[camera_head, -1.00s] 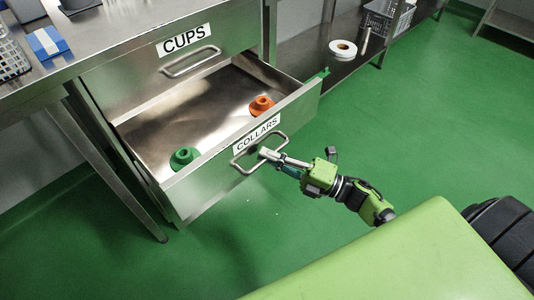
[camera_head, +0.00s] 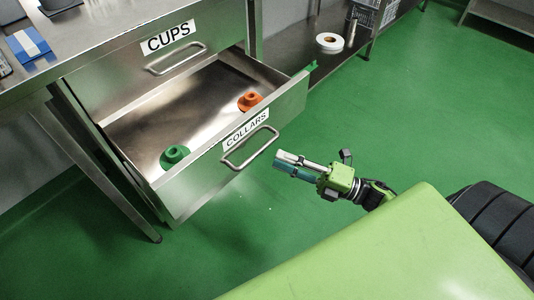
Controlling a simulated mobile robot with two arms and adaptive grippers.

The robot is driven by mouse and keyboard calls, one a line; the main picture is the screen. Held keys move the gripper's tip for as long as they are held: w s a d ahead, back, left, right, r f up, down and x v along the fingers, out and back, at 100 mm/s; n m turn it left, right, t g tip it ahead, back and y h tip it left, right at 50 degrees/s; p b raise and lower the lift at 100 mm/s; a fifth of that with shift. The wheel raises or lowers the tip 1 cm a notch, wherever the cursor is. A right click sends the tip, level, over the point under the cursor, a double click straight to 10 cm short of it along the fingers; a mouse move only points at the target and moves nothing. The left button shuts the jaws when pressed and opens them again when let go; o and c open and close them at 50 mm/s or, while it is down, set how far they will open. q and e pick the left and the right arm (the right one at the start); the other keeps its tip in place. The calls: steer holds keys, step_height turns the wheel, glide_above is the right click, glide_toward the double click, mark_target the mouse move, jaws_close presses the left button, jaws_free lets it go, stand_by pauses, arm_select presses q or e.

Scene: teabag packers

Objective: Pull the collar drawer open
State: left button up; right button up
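The collar drawer (camera_head: 200,188), labelled COLLARS, stands pulled out from the steel bench in the head view. A green collar (camera_head: 174,156) lies near its left front and an orange collar (camera_head: 249,101) near its right side. The drawer's bar handle (camera_head: 250,148) is free, with nothing around it. My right gripper (camera_head: 277,163) is just right of the handle, apart from it, with its fingers pointing left towards the drawer. My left gripper is not in view.
The closed CUPS drawer (camera_head: 143,58) sits above. A blue and white box (camera_head: 27,44) lies on the bench top. A white roll (camera_head: 329,41) and a grey crate (camera_head: 371,14) are on a low shelf at the back right.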

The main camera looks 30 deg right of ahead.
steer(key=v, duration=0.5)
steer(key=shift+w+a, duration=0.1)
stand_by(0.3)
